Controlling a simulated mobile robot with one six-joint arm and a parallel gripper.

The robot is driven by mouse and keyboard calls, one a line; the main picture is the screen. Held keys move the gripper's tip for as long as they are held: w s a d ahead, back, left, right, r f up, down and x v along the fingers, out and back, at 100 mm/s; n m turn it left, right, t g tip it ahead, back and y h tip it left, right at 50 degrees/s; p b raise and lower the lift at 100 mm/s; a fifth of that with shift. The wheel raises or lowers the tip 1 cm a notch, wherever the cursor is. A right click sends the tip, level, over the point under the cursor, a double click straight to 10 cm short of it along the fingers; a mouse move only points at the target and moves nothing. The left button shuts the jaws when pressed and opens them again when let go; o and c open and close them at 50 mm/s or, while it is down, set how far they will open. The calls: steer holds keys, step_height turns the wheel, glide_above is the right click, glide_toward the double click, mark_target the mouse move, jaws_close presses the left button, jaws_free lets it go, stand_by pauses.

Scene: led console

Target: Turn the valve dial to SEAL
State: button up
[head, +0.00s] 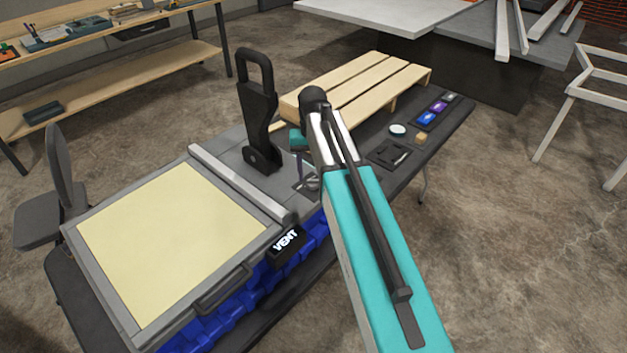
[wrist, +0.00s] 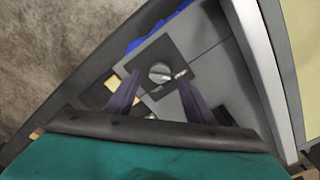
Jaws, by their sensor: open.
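The valve dial (wrist: 160,72) is a round silver knob on a dark square plate (wrist: 150,53) in the wrist view. A small pale mark lies beside its right edge; I cannot read any lettering there. My gripper (wrist: 159,80) is open, its two dark purple fingers on either side of the dial in the picture. I cannot tell whether they touch it. In the head view my arm hides most of the gripper and dial area. A black display (head: 286,243) on the console's front reads VENT.
A tall black lever (head: 258,110) stands left of my gripper. A cream panel (head: 170,250) with a grey frame fills the near left. A wooden pallet (head: 372,85) lies behind.

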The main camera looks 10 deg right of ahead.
mark_target(313, 183)
steer(key=shift+f+b, duration=0.45)
steer(key=shift+f, duration=0.7)
steer(key=shift+c, duration=0.3)
steer(key=c, duration=1)
